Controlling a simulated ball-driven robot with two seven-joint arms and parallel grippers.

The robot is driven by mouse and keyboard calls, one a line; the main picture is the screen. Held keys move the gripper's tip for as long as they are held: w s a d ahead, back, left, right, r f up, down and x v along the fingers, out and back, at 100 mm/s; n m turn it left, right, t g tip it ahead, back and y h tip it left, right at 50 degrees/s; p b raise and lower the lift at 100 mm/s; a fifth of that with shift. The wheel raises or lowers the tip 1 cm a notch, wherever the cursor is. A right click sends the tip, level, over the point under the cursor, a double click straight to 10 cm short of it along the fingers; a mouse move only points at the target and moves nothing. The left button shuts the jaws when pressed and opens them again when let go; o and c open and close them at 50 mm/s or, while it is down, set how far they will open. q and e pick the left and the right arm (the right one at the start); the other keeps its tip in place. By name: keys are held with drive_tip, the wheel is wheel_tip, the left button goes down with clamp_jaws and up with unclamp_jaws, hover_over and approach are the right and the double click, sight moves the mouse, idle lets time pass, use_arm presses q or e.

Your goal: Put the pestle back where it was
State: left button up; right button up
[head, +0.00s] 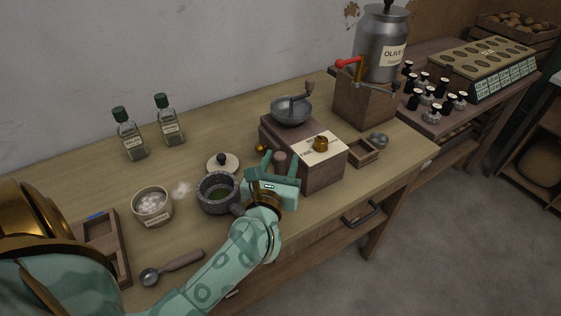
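My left gripper (280,168) is over the middle of the bench, just right of the grey stone mortar (217,197). A brown rounded end, which looks like the pestle (280,160), shows between its two fingers, and the fingers look closed on it. The gripper body hides most of its length. A dark rounded piece below the wrist, beside the mortar, may be its other end; I cannot tell. The mortar is upright with some green matter inside. My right gripper is out of view.
A wooden grinder (315,175) stands close right of the gripper. A lid (222,163) lies behind the mortar, a white-filled bowl (152,205) left of it. A scoop (172,268) lies in front, a wooden tray (97,240) at left. Two bottles (168,120) stand behind.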

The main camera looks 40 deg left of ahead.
use_arm(q)
drive_tip(key=shift+r, duration=0.3)
drive_tip(key=v, duration=1.2)
drive_tip(key=shift+f, duration=0.15)
